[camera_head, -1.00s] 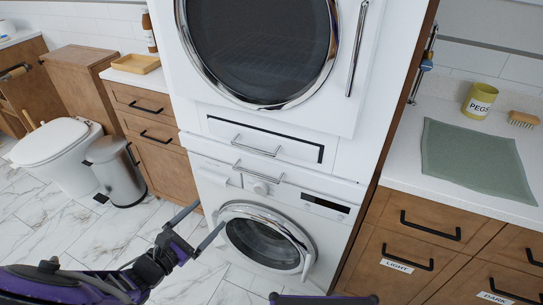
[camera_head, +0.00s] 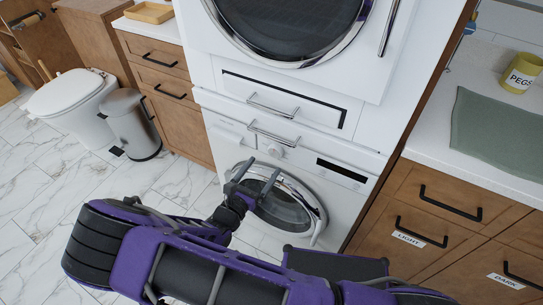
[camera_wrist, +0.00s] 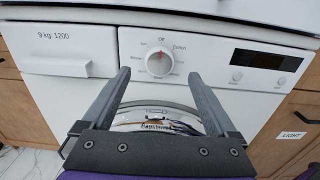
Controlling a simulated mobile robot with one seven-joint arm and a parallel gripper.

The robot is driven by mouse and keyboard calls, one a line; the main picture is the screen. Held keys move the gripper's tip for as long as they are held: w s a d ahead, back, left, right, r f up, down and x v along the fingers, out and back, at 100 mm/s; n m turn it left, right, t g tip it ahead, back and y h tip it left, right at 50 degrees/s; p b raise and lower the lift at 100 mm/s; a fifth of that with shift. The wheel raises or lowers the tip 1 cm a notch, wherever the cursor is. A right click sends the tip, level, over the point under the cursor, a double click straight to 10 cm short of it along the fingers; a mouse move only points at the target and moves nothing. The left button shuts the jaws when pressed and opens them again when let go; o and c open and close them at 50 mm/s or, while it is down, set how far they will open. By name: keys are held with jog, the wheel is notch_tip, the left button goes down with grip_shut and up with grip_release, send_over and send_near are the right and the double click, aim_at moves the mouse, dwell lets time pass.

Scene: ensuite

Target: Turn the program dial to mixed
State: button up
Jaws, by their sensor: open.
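The white washing machine (camera_head: 225,150) stands under the dryer. Its round white program dial (camera_wrist: 159,62) shows in the middle of the panel in the wrist view. A red mark on the dial points up, toward the label Off; the other labels around it are mostly too small to read. The dial also shows small in the head view (camera_head: 275,152). My gripper (camera_wrist: 158,75) is open and empty. In the wrist view its two fingers point toward the panel, one on each side below the dial, apart from it. My gripper also shows before the washer door in the head view (camera_head: 261,171).
A handle bar (camera_head: 273,133) sticks out just above the washer panel. The detergent drawer (camera_wrist: 60,55) is left of the dial and a dark display (camera_wrist: 267,59) is right. The round door (camera_head: 285,205) lies below. Wooden cabinets flank the machine.

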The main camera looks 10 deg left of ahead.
aim_at(274, 153)
jog(key=x, duration=0.6)
jog(key=c, duration=1.4)
jog(key=shift+o, duration=0.2)
